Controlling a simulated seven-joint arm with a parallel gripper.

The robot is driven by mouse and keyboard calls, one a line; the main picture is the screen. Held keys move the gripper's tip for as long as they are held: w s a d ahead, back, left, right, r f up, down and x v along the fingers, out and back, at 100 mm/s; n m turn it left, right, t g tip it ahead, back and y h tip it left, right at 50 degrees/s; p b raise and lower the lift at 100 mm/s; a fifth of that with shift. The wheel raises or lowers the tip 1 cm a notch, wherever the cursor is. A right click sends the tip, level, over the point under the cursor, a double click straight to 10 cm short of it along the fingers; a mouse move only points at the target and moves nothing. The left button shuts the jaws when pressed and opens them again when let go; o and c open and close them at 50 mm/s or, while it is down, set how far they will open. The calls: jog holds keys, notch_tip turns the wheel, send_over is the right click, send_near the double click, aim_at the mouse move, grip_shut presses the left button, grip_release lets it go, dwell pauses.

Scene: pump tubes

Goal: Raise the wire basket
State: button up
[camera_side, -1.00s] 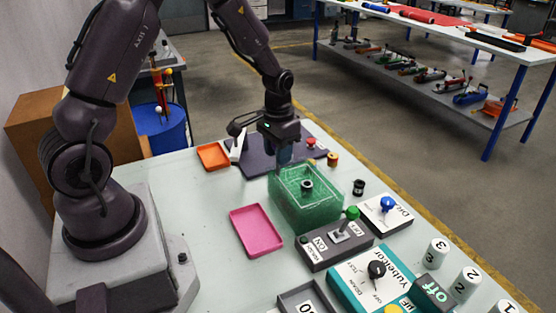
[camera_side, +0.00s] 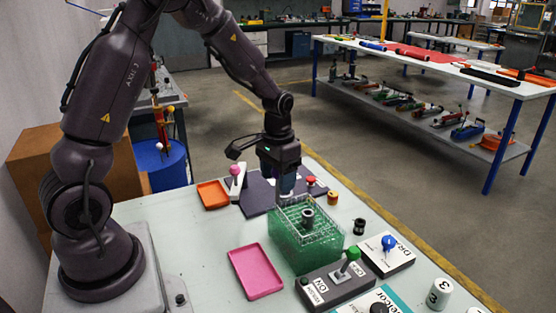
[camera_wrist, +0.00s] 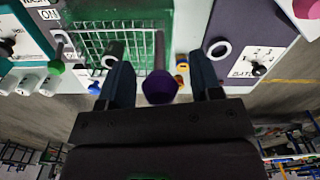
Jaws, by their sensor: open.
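The wire basket (camera_wrist: 112,42) is a pale metal grid in the green tank (camera_side: 304,254). Its wires also show along the tank's top in the side view. In the wrist view a grey post with a dark purple knob (camera_wrist: 160,88) stands by the basket's edge; whether it joins the basket is unclear. My gripper (camera_wrist: 165,70) is open, with one finger on each side of the knob and visible gaps between. In the side view my gripper (camera_side: 286,195) points down at the tank's back left edge, and the knob is hidden there.
A pink tray (camera_side: 256,272) and an orange tray (camera_side: 212,194) lie left of the tank. A switch box with a green-tipped lever (camera_side: 338,283) stands close in front. A box with a blue knob (camera_side: 388,252) is to the right. A dark plate lies behind.

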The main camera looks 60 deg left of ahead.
notch_tip(320, 180, up, 13)
jog(key=shift+f, duration=0.2)
dwell(0.5)
jog(key=s+d+r+m+t, duration=0.1)
jog(key=s+d+r+t, duration=0.1)
jog(key=s+d, duration=0.4)
jog(key=s+d+r+m+t, duration=0.1)
jog(key=s+d+r+t, duration=0.2)
jog(key=s+d, duration=0.3)
jog(key=shift+s+r+t, duration=0.3)
jog(key=shift+s+r, duration=0.45)
jog(key=shift+s, duration=1.5)
